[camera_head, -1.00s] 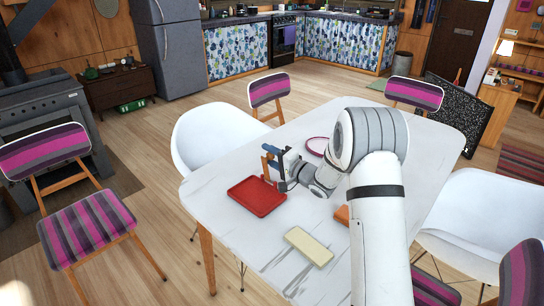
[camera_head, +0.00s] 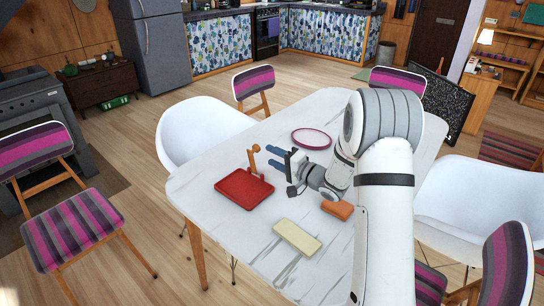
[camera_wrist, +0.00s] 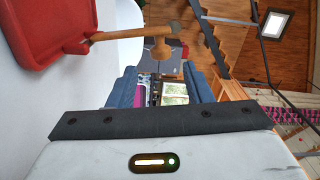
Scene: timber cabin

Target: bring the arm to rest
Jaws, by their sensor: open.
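My gripper (camera_head: 277,157) is above the white table (camera_head: 215,183), its two blue fingers pointing left in the head view. It is open and empty; the wrist view shows a clear gap between the fingers (camera_wrist: 160,88). A red tray (camera_head: 243,189) lies on the table left of the gripper. A wooden post with a knobbed side arm (camera_head: 254,160) stands at the tray's back edge, just left of the fingertips. In the wrist view the wooden arm (camera_wrist: 117,35) reaches out from the red tray (camera_wrist: 40,30), beyond the fingers. I cannot tell the exact distance between them.
A pink-rimmed plate (camera_head: 311,139) lies behind the gripper. An orange block (camera_head: 337,209) and a cream block (camera_head: 297,238) lie at the front. White chairs (camera_head: 195,130) and striped chairs (camera_head: 85,225) surround the table. The table's left front area is clear.

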